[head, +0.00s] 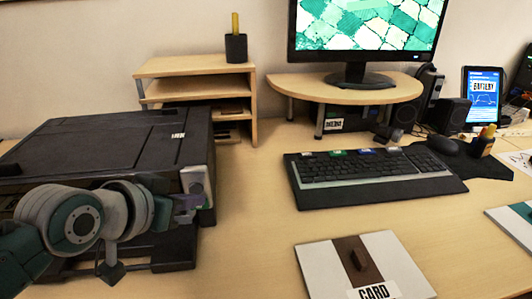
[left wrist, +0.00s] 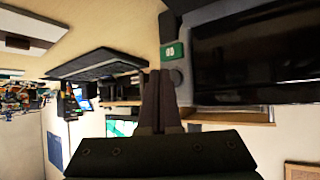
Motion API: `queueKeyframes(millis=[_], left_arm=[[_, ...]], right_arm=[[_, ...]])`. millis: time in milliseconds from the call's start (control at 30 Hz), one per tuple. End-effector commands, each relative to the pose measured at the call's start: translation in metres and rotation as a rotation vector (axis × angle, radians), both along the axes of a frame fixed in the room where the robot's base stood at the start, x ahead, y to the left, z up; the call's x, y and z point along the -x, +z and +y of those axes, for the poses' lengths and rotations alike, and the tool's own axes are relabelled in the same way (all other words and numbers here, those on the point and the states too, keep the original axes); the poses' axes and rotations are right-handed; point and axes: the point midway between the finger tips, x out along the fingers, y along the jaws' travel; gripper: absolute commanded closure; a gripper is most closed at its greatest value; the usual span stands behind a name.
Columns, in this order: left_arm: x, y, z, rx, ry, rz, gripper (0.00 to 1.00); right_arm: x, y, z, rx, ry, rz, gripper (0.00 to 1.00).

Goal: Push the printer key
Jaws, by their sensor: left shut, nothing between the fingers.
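The dark printer (head: 95,145) stands at the left of the desk in the head view. Its small light-grey control panel (head: 194,180) is on the front right corner. In the left wrist view the printer (left wrist: 250,55) fills the upper right, turned on its side. My left gripper (head: 190,203) is shut and empty in front of the panel. In the wrist view its closed fingertips (left wrist: 160,73) appear beside the key; I cannot tell whether they touch it. My right gripper is not in view.
A wooden shelf (head: 195,68) with a pen cup (head: 236,48) stands behind the printer. A black keyboard (head: 370,170) and a white-and-brown card box (head: 330,262) lie to the right. The monitor (head: 365,30) stands on a riser. Bare desk lies between printer and keyboard.

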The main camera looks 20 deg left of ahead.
Motion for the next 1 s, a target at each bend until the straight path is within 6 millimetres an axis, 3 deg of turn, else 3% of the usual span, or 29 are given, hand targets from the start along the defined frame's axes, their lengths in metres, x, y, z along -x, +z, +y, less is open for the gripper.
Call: queueKeyframes(millis=[1000], left_arm=[[-0.0079,0.0001,0.0049,0.000,0.000,-0.001,1.00]], right_arm=[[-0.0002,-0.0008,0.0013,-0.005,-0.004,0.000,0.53]])
